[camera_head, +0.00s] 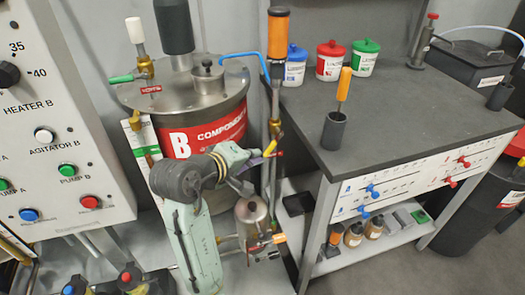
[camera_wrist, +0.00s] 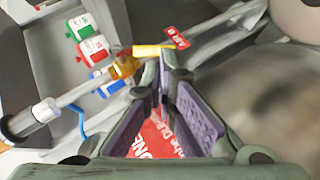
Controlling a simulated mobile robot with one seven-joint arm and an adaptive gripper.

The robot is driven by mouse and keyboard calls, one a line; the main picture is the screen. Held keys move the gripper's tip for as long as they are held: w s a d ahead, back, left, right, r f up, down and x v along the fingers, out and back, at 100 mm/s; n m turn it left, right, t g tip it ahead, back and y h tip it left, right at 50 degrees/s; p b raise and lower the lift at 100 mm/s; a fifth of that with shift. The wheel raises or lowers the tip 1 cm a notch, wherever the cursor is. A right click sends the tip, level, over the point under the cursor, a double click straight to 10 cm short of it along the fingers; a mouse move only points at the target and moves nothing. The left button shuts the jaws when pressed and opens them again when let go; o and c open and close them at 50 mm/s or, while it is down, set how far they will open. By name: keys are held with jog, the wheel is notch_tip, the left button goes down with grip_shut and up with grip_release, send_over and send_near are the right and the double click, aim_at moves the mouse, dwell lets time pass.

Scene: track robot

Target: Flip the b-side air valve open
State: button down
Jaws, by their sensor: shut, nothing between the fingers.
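The b-side air valve has a yellow lever (camera_head: 271,147) on a brass body, on the vertical pipe right of the Component B tank. My gripper (camera_head: 259,158) is at the lever, with fingers shut and empty. In the wrist view my gripper's fingertips (camera_wrist: 164,72) are just below the lever. I cannot tell whether they touch it.
The Component B tank (camera_head: 208,134) stands left of the pipe, with a green-handled valve (camera_head: 122,79) on its lid. The grey workbench (camera_head: 400,105) is close on the right. A control panel (camera_head: 60,130) is at the left. A small metal pot (camera_head: 252,215) sits below my gripper.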

aim_at(269, 152)
jog(key=shift+p+x, duration=0.3)
jog(key=shift+x, duration=1.95)
jog(key=shift+d+f+n+t+h, duration=0.3)
jog(key=shift+f+h, duration=0.1)
jog(key=shift+h, duration=0.3)
jog(key=shift+w+d+f+n+t+h+b, duration=0.2)
jog(key=shift+d+f+n+t+h+b, duration=0.2)
jog(key=shift+d+n+t+h+b, duration=0.15)
jog(key=shift+w+d+f+n+t+h+b, duration=0.15)
jog(key=shift+d+f+n+t+h+b, duration=0.25)
jog(key=shift+t+h, duration=0.25)
jog(key=shift+f, duration=0.15)
jog(key=shift+s, duration=0.1)
